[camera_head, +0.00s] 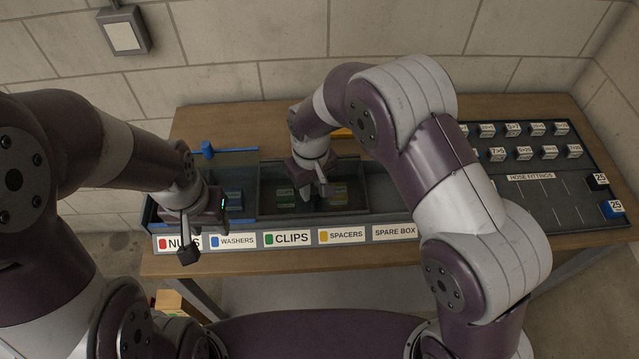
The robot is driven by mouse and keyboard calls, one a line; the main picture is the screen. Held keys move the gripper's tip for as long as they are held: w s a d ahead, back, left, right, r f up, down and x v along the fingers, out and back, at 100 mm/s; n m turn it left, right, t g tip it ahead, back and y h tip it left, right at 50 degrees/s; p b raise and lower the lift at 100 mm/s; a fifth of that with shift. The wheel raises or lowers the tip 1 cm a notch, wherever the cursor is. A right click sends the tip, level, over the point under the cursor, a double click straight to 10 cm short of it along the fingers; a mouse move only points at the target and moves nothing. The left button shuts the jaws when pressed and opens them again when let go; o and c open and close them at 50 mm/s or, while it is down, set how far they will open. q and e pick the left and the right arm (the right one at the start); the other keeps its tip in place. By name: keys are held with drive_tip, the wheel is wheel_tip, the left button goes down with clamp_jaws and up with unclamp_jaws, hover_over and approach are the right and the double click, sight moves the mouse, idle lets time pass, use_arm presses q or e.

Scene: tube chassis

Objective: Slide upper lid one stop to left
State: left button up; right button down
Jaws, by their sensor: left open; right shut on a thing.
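A dark long bin (375,215) stands on the table, with front labels NUTS, WASHERS, CLIPS, SPACERS and SPARE BOX. A blue-tinted clear lid (240,158) with a blue knob (207,149) lies over its left part. A yellow piece (341,133) shows behind the middle, mostly hidden by my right arm. I cannot tell which lid is the upper one. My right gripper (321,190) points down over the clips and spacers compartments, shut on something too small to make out. My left gripper (188,252) is open and empty in front of the NUTS label.
Green packets (285,196) lie in the clips compartment. To the right, a dark hose fittings board (545,205) carries several small labelled blocks. A block wall (400,25) stands close behind the table. My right arm hides the middle right. The table's front strip (370,258) is bare.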

drive_tip(key=shift+r, duration=0.1)
drive_tip(key=c, duration=0.9)
unclamp_jaws()
drive_tip(key=shift+s, duration=0.1)
drive_tip(key=shift+r, duration=0.2)
wheel_tip(320, 180, up, 12)
drive_tip(key=shift+r, duration=0.2)
